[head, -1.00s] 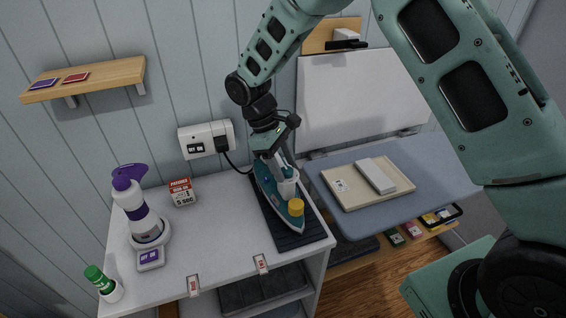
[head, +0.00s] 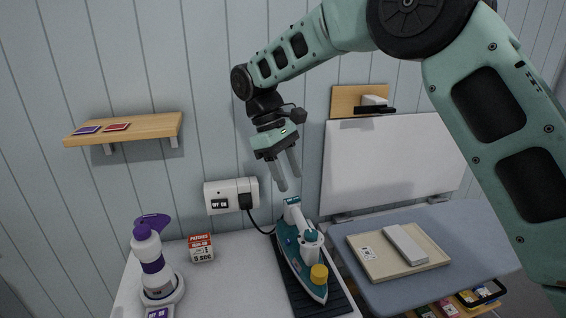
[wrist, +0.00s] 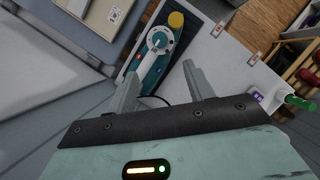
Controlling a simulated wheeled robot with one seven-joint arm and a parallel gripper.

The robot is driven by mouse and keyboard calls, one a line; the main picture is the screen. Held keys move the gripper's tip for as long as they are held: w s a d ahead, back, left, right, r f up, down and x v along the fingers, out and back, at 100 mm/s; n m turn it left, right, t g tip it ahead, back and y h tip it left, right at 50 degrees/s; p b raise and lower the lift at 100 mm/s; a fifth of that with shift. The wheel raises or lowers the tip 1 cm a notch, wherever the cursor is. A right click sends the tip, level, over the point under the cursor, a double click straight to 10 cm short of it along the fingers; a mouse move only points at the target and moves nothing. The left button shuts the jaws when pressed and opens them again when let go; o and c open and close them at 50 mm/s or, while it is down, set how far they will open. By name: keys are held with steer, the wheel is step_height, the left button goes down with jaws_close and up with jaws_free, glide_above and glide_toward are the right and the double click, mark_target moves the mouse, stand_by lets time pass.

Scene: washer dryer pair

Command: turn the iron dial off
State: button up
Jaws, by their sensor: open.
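The teal and white iron (head: 290,252) lies on a dark ribbed mat (head: 338,300) on the white counter. A round, pale dial-like part (wrist: 157,40) with a dark mark shows on top of it in the wrist view; its setting is too small to read. A yellow knob (head: 318,274) sits near the iron's front end. My gripper (head: 289,181) is open and empty, above the iron's rear handle and apart from it.
A wall outlet (head: 231,195) with a plugged cord is left of my gripper. A purple-topped bottle (head: 151,262) and a red-white box (head: 200,247) stand on the counter's left. A blue ironing board (head: 468,222) with a cream tray (head: 365,262) is at right.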

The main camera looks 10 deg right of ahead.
steer(key=v, duration=0.3)
steer(key=shift+w+a+r, duration=0.1)
steer(key=shift+r, duration=0.2)
